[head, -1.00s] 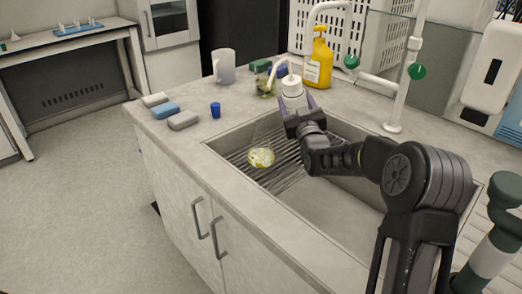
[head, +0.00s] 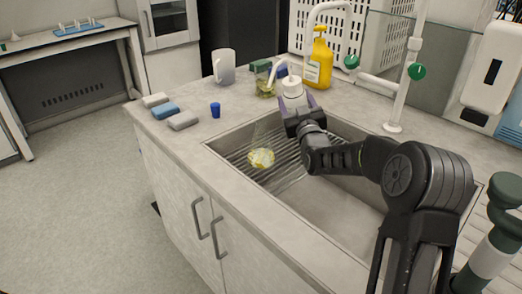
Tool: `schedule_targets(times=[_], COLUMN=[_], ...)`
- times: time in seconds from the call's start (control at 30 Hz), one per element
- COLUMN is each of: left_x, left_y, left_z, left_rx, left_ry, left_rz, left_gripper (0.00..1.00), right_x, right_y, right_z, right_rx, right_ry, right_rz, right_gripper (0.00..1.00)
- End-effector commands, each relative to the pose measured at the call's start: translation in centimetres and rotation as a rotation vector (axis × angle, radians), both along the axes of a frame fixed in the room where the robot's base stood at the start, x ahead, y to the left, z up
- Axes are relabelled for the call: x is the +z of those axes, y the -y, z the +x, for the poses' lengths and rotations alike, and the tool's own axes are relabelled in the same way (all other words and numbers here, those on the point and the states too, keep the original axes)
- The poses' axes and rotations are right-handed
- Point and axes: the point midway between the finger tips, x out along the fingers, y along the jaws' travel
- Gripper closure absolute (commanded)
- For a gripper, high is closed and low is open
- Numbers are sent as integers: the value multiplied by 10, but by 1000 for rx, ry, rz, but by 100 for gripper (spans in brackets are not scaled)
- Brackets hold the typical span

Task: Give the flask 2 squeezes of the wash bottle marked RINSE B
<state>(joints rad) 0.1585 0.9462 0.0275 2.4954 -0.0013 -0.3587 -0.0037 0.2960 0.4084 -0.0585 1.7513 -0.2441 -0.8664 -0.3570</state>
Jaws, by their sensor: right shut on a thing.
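The flask (head: 261,157) is clear glass with yellowish contents at its bottom. It stands on the ribbed rack at the left end of the sink. My right gripper (head: 294,103) is shut on a wash bottle (head: 292,87) with a white cap and a bent spout. The bottle is above the far side of the sink, beyond and to the right of the flask. Its spout curves left. The gripper hides most of the bottle's body, and I cannot read a label on it. My left gripper is not in view.
A yellow bottle (head: 319,62), a glass jar (head: 264,84) and a white jug (head: 224,67) stand behind. A small blue cup (head: 215,110) and several sponge-like blocks (head: 166,109) lie left of the sink (head: 312,212). A tap post (head: 398,100) rises at the right.

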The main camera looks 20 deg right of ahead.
Motion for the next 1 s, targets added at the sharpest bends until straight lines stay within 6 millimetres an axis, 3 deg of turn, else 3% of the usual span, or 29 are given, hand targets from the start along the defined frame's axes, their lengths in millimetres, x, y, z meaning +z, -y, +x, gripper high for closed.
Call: schedule_targets(times=[0.4,1.0], left_x=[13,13], left_y=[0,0], left_z=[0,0], left_rx=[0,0], left_ry=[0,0], left_rz=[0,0], left_gripper=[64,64], right_x=[45,48], right_y=[0,0], right_z=[0,0], right_rx=[-1,0], right_ry=[6,5], right_rz=[-1,-1], right_gripper=[55,55])
